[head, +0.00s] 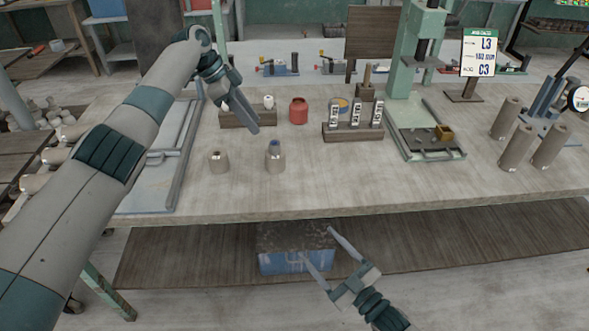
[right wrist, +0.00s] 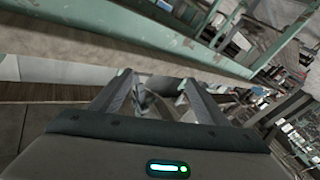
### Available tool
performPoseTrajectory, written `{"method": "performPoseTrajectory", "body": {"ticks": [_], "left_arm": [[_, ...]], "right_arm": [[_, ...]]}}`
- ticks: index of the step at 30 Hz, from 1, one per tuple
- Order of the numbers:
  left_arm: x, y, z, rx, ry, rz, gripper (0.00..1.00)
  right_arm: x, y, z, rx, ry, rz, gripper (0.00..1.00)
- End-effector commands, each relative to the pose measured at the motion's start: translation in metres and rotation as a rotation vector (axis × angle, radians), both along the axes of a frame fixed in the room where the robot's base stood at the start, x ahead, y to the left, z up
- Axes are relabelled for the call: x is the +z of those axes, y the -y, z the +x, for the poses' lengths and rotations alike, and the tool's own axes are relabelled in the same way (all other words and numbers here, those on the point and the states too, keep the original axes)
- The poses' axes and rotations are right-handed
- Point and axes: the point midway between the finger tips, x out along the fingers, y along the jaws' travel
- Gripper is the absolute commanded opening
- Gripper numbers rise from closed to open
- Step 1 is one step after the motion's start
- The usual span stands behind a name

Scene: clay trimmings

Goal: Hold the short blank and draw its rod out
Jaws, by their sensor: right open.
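Two short grey-brown clay blanks stand upright on the table. The left blank (head: 219,165) has a small dark opening in its top. The right blank (head: 275,162) has a rod (head: 274,146) with a blue end standing up from its top. My left gripper (head: 252,123) hangs above and behind the blanks, pointing down and to the right, apart from both. Its fingers overlap in the head view, so their gap is hidden. My right gripper (head: 318,246) is open and empty in front of the table, below its front edge; its fingers also show in the right wrist view (right wrist: 158,90).
Behind the blanks are a wooden block (head: 235,117), a red jar (head: 298,110) and a rack with labelled pieces (head: 352,132). A green press (head: 404,60) stands farther right. Several tall blanks (head: 507,118) stand at the right. The table's front middle (head: 370,185) is clear.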

Motion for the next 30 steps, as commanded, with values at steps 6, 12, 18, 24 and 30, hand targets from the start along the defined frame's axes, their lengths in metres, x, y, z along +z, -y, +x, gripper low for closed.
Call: {"method": "performPoseTrajectory", "body": {"ticks": [6, 12, 18, 24, 30], "left_arm": [[0.000, 0.000, 0.000, 0.000, 0.000, 0.000, 0.31], [0.000, 0.000, 0.000, 0.000, 0.000, 0.000, 0.31], [0.000, 0.000, 0.000, 0.000, 0.000, 0.000, 0.31], [0.000, 0.000, 0.000, 0.000, 0.000, 0.000, 0.31], [0.000, 0.000, 0.000, 0.000, 0.000, 0.000, 0.31]], "right_arm": [[0.079, -0.033, 0.033, 0.048, 0.021, 0.033, 0.68], [0.096, -0.047, 0.074, 0.010, -0.118, 0.031, 0.68], [0.108, -0.055, 0.109, -0.051, -0.273, 0.034, 0.68], [0.122, -0.060, 0.134, -0.123, -0.423, 0.042, 0.68], [0.134, -0.060, 0.147, -0.190, -0.546, 0.050, 0.68]]}}
